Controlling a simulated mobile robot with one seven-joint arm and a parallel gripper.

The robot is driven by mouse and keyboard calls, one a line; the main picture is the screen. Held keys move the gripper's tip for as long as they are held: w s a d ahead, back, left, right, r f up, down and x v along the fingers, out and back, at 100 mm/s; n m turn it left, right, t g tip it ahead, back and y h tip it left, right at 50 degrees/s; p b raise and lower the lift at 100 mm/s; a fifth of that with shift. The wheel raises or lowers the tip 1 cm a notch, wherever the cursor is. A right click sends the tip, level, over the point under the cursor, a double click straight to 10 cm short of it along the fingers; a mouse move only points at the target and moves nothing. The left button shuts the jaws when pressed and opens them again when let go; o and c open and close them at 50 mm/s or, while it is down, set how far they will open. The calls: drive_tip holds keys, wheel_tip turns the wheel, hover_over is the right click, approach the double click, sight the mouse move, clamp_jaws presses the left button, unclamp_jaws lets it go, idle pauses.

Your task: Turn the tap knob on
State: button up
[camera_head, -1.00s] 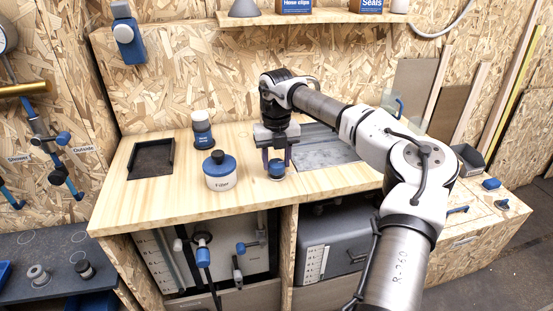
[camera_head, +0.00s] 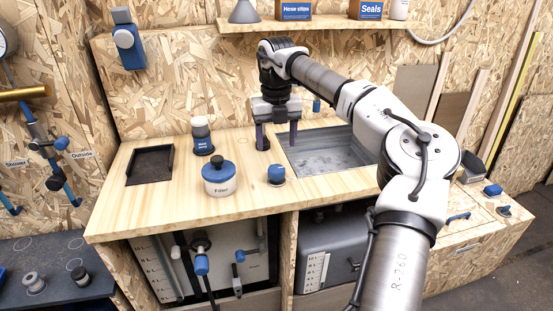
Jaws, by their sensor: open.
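A small round blue knob (camera_head: 276,174) with a pale base stands on the wooden counter, left of the sink's front corner; it is most likely the tap knob. My gripper (camera_head: 277,146) is open and empty, pointing down above the counter behind the knob. It is apart from the knob, and its fingers are spread left and right. The grey sink basin (camera_head: 325,158) lies to the right of the knob. A small blue upright piece (camera_head: 316,104) shows behind the sink; I cannot tell if it is the tap spout. No running water is visible.
A white filter jar (camera_head: 219,178) with a blue lid stands left of the knob. A blue-labelled bottle (camera_head: 202,138) stands behind it, and a dark square tray (camera_head: 151,165) lies at left. A shelf (camera_head: 330,20) with boxes hangs above. The front counter strip is clear.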

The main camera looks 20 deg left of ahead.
wheel_tip(320, 180, up, 6)
drive_tip(key=shift+f, duration=0.15)
idle(0.4)
